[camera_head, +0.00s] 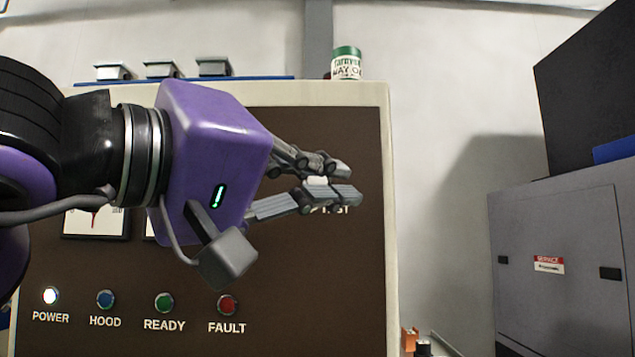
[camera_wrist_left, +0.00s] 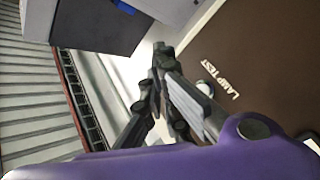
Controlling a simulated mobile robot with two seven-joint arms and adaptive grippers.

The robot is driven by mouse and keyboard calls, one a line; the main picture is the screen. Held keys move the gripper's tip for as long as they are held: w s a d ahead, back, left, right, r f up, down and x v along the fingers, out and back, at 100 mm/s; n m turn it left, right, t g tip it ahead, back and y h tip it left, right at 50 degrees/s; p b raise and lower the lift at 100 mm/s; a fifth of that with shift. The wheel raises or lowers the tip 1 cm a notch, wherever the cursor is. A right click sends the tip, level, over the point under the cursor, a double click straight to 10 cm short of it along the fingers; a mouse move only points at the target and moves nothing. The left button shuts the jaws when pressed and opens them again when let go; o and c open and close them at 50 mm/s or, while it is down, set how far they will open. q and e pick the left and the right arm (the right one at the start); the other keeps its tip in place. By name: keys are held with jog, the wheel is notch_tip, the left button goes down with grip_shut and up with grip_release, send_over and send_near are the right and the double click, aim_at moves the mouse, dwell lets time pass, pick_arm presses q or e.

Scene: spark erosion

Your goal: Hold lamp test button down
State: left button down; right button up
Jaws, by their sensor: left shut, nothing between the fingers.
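The lamp test button (camera_wrist_left: 205,88) is a pale round button on the dark brown panel, beside its white LAMP TEST label (camera_wrist_left: 221,80) in the left wrist view. My gripper fingers partly hide it there. In the head view a small pale part of the button (camera_head: 317,181) shows between the fingers, and the label (camera_head: 340,210) is partly covered. My left gripper (camera_head: 350,182) is shut and empty, in front of the panel near the button. In the wrist view its fingertips (camera_wrist_left: 162,56) reach past the button. I cannot tell whether they touch it. My right gripper is out of view.
Below are the POWER lamp (camera_head: 50,296), lit white, and the HOOD (camera_head: 105,299), READY (camera_head: 164,302) and FAULT (camera_head: 227,304) lamps, without a clear glow. A green-topped can (camera_head: 346,64) stands on the cabinet. A grey cabinet (camera_head: 560,265) stands at the right.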

aim_at(317, 182)
pick_arm(q)
jog(key=w, duration=0.9)
jog(key=shift+b, duration=0.35)
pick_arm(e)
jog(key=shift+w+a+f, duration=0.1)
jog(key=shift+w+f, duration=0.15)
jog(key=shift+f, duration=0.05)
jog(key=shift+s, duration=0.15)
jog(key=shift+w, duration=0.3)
pick_arm(q)
jog(key=shift+w, duration=0.1)
dwell(0.3)
jog(key=shift+w, duration=0.4)
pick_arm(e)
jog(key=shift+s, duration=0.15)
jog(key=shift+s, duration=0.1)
